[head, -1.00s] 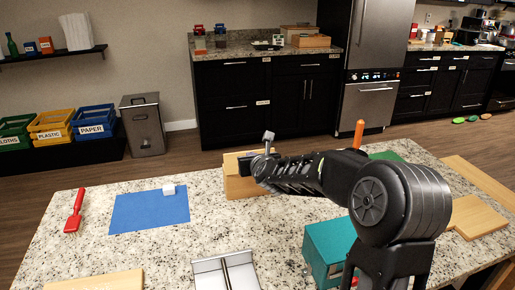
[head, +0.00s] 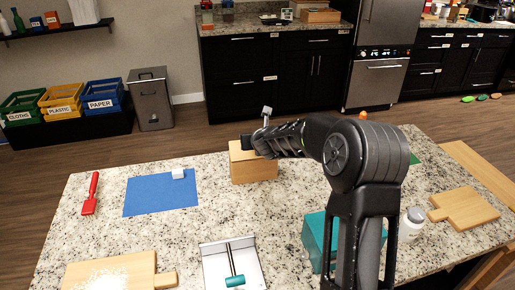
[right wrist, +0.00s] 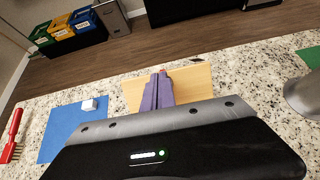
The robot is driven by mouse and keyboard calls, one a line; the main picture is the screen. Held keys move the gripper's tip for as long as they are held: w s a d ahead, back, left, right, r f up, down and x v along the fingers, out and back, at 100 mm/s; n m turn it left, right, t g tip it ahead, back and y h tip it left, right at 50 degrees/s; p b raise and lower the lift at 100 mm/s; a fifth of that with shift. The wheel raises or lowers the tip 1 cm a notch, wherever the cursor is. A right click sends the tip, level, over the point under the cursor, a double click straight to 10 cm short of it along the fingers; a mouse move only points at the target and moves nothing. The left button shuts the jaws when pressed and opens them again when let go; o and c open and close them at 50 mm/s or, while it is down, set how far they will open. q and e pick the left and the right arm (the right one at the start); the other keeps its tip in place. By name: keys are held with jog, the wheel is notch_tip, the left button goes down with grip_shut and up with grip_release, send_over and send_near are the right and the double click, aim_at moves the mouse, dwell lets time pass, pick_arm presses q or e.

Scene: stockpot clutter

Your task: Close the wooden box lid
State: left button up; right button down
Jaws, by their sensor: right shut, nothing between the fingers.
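The wooden box (head: 254,170) stands near the far edge of the granite counter in the head view. Its pale wooden top (head: 238,149) is partly hidden by my right gripper (head: 247,142), which is over it. In the right wrist view the purple fingers of my right gripper (right wrist: 159,80) are together and empty. They lie in front of a flat wooden surface (right wrist: 192,80) of the box. Whether they touch it, and whether the lid is fully down, I cannot tell. My left gripper is out of view.
A blue mat (head: 150,198) with a small white block (head: 178,173) and a red brush (head: 91,194) lie left of the box. A white tray (head: 216,275), a teal box (head: 314,238), a white jar (head: 412,222) and cutting boards (head: 464,206) occupy the front and right.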

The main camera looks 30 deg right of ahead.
jog(key=shift+w+d+f, duration=0.1)
jog(key=shift+w+d, duration=0.2)
jog(key=shift+w, duration=0.45)
jog(key=shift+w+d, duration=0.25)
jog(key=shift+w, duration=0.5)
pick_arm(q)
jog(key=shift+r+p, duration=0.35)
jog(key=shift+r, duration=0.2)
pick_arm(e)
jog(key=shift+x, duration=1.75)
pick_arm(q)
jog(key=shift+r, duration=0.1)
pick_arm(e)
jog(key=shift+r, duration=0.3)
